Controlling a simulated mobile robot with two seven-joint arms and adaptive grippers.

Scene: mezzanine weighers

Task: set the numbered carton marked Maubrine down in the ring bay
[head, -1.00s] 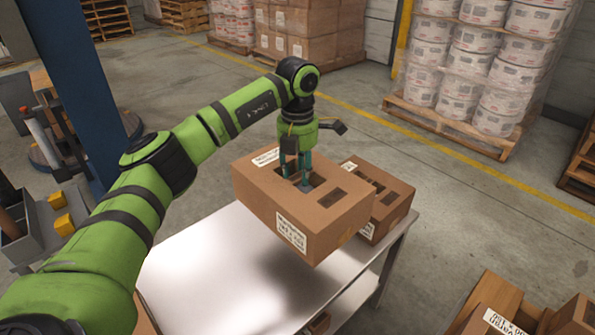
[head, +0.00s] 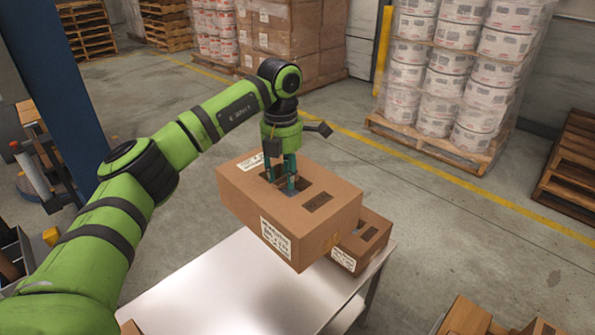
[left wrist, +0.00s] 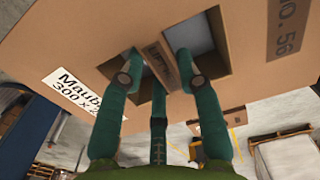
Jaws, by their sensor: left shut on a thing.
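The carton (head: 245,205) is brown, with two openings in its top and a white label on its side. In the left wrist view the carton (left wrist: 75,40) shows a label beginning "Maub" and a dark mark reading "NO. 56". My left gripper (head: 282,184) is shut on the strip between the two openings. Its fingers (left wrist: 160,80) reach into both openings in the left wrist view. The carton hangs above the far right end of a pale metal table (head: 215,280). My right gripper is not in view. I cannot make out a ring bay.
A second brown carton (head: 372,240) stands on the table's far right end, partly hidden behind the held one. More cartons (head: 468,318) show at the lower right edge. A pallet of wrapped white pails (head: 440,85) stands behind.

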